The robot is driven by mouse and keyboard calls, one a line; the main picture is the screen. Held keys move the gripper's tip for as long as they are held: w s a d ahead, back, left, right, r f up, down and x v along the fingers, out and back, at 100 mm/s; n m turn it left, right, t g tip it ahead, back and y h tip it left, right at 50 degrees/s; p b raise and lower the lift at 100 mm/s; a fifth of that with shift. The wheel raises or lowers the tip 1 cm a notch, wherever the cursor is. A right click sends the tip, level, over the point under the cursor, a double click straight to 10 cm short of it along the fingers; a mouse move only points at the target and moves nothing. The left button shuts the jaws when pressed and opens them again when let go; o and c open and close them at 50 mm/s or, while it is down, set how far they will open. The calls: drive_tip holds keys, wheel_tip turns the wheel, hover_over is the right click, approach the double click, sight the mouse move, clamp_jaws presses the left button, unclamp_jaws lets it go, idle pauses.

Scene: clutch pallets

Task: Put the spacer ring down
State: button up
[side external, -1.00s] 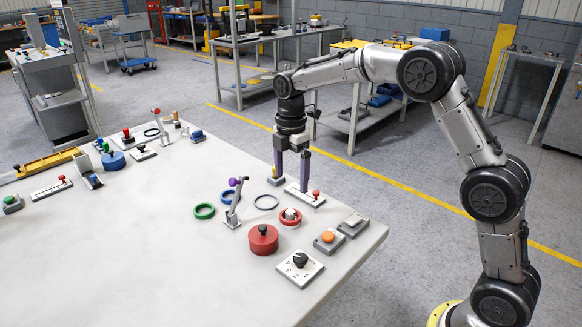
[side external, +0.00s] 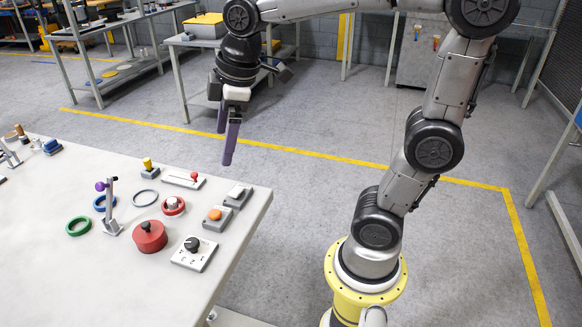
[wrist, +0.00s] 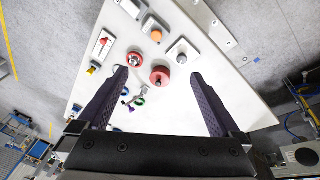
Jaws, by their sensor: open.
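Several rings lie flat on the white table in the side view: a thin grey ring (side external: 134,201), a green ring (side external: 70,231), a blue ring (side external: 95,206) and a red ring (side external: 165,211) around a pale-topped part. I cannot tell from looks alone which is the spacer ring. My gripper (side external: 226,158) is raised, beyond the table's far edge in this view, with its purple fingers pointing down. In the wrist view its fingers (wrist: 157,84) are spread wide with nothing between them. The rings are well clear of the fingers.
An upright purple-knobbed lever (side external: 111,207) stands among the rings. Bare tabletop (side external: 60,290) lies to the left.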

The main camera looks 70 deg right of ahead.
drive_tip(key=s+f+m+t, duration=0.1)
drive_tip(key=s+f+m, duration=0.1)
drive_tip(key=s, duration=0.4)
drive_tip(key=s+f+m+t, duration=0.1)
drive_tip(key=s+f+m, duration=0.1)
drive_tip(key=s+m, duration=0.3)
drive_tip(key=shift+s+a, duration=0.25)
drive_tip(key=shift+s, duration=0.8)
drive_tip(key=shift+f, duration=0.1)
